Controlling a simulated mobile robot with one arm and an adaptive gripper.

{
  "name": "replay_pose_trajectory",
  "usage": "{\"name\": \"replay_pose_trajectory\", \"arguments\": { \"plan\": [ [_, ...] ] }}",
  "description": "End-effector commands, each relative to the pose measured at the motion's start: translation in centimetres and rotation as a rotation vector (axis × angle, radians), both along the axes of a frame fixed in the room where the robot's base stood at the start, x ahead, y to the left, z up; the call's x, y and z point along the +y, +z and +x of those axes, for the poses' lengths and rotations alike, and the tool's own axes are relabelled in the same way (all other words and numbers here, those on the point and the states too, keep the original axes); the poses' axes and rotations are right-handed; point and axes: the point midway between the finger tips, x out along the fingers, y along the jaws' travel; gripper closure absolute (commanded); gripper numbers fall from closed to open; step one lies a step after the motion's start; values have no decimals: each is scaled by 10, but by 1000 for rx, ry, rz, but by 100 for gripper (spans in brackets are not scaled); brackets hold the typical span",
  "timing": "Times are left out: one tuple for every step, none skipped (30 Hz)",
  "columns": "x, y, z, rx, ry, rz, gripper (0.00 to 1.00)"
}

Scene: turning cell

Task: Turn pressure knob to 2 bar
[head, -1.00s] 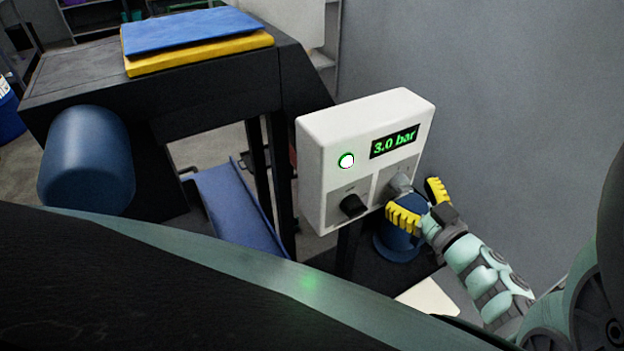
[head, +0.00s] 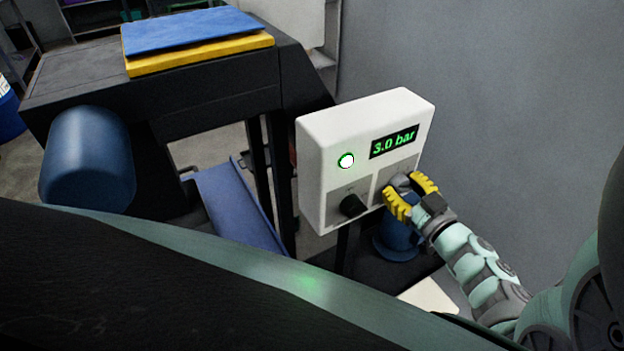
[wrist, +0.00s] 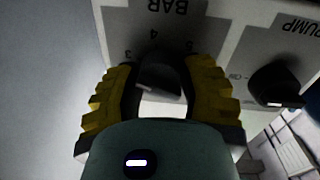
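The white control box (head: 325,175) carries a green display (head: 394,142) that reads 3.0 bar. In the wrist view the knob (wrist: 158,74) lies between the two yellow-backed fingers of my gripper (wrist: 160,85), below the BAR label and the numbers 3, 4 and 5. The fingers are on both sides of the knob and very close to it. I cannot tell whether both pads press on it.
The black pump knob (head: 352,206) sits left of the pressure knob; it also shows at right in the wrist view (wrist: 274,85). A blue cylindrical object (head: 397,243) stands below the box. A grey wall (head: 500,110) is to the right.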

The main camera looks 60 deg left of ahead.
Motion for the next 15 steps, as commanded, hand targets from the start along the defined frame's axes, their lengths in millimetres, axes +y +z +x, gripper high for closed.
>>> {"name": "replay_pose_trajectory", "arguments": {
  "plan": [
    [0, 0, -1, 0, 2, 0, 72],
    [0, 0, -1, 0, 2, 0, 76],
    [0, 0, -1, 0, 2, 0, 80],
    [0, 0, -1, 0, 2, 0, 83],
    [0, 0, -1, 0, 2, 0, 86],
    [0, 0, -1, 0, 2, 0, 90],
    [0, 0, -1, 0, 2, 0, 93],
    [0, 0, -1, 0, 2, 0, 96],
    [0, 0, -1, 0, 2, 0, 96],
    [0, 0, -1, -1, 2, 0, 96],
    [0, 0, -1, -2, 2, 0, 96],
    [0, 0, -1, -5, 2, 0, 96],
    [0, -1, -1, -9, 2, -1, 96],
    [0, -1, -1, -13, 2, 0, 96],
    [0, -1, -1, -21, 2, -2, 96]
  ]
}}
